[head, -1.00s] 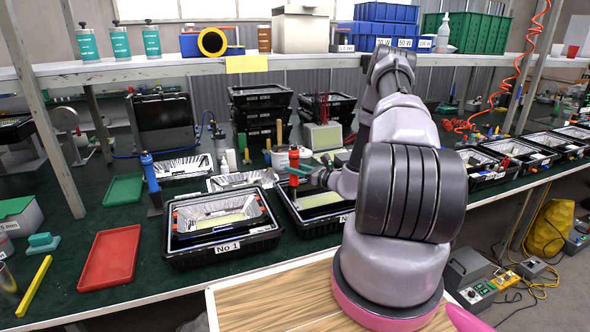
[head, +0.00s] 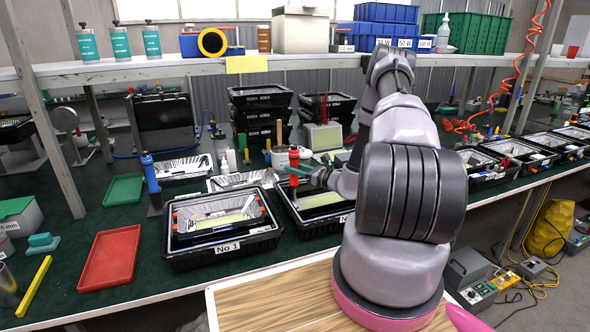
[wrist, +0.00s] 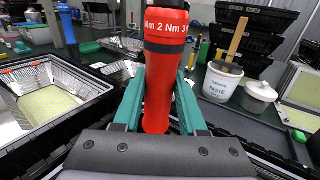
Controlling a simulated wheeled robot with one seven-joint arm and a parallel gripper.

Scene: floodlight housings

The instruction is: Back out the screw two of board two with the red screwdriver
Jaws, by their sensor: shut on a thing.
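My gripper (head: 300,170) is shut on the red screwdriver (head: 294,160), which stands upright over the second black housing (head: 332,224), right of the one labelled No 1. In the wrist view, the teal fingers of my gripper (wrist: 157,100) press both sides of the red screwdriver body (wrist: 165,50), which has "Nm" markings. The yellowish board (head: 320,199) shows in part inside the second housing. The screwdriver's tip and the screws are hidden or too small to make out.
The No 1 housing (head: 224,222) stands just left, with a blue screwdriver (head: 150,178) in a holder beyond it. A paste pot (wrist: 221,82) and stacked black housings (head: 262,115) stand behind. Red (head: 110,258) and green (head: 123,190) trays lie at left. A shelf (head: 270,62) spans above.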

